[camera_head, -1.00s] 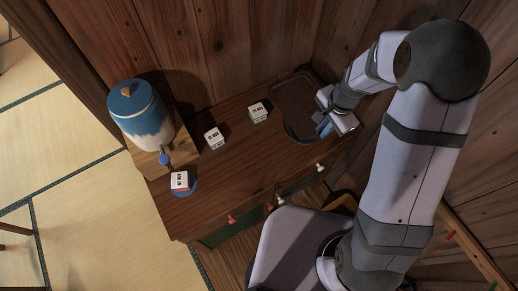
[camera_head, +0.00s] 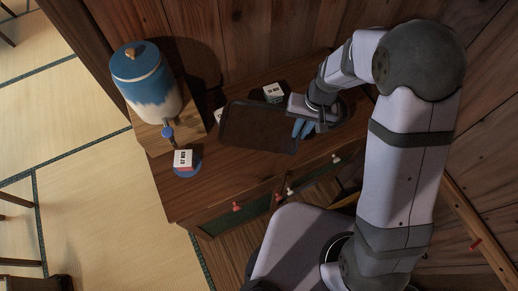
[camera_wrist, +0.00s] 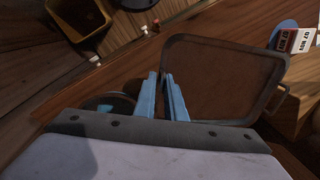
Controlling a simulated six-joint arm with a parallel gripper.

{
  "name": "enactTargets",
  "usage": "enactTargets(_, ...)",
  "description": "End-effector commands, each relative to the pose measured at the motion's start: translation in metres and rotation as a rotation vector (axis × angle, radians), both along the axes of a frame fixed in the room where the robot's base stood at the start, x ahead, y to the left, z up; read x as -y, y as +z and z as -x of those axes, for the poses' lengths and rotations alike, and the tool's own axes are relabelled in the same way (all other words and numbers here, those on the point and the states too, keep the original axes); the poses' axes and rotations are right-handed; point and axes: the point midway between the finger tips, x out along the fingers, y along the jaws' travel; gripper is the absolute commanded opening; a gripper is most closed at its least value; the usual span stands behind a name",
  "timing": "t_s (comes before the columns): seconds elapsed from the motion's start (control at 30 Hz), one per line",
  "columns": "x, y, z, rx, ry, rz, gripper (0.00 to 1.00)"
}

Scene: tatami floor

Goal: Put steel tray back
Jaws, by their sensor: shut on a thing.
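The steel tray (camera_head: 258,128) looks dark and brownish, with rounded corners and a raised rim. It is held over the middle of the wooden cabinet top (camera_head: 196,199), and its gap above the wood is hard to judge. My gripper (camera_head: 302,128) is shut on the tray's right edge. In the wrist view the blue fingers (camera_wrist: 166,95) pinch the rim of the tray (camera_wrist: 215,75), and a wire handle shows at its far end. The tray partly hides one small white box (camera_head: 219,115).
A blue-and-white dispenser (camera_head: 146,85) stands on a wooden stand at the left. A red-and-white box (camera_head: 183,159) sits on a blue disc (camera_head: 190,173) in front. A green-and-white box (camera_head: 273,92) stands behind the tray. A wooden wall (camera_head: 235,40) closes the back.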

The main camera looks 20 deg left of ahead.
Motion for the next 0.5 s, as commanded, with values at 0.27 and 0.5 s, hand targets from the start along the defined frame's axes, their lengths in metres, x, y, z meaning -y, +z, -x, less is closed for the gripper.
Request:
enactTargets(0.27, 0.0003, 0.0004, 0.0024, 0.015, 0.206, -0.007, 0.00)
enactTargets(0.5, 0.0004, -0.0015, 0.0025, 0.019, 0.234, -0.008, 0.00)
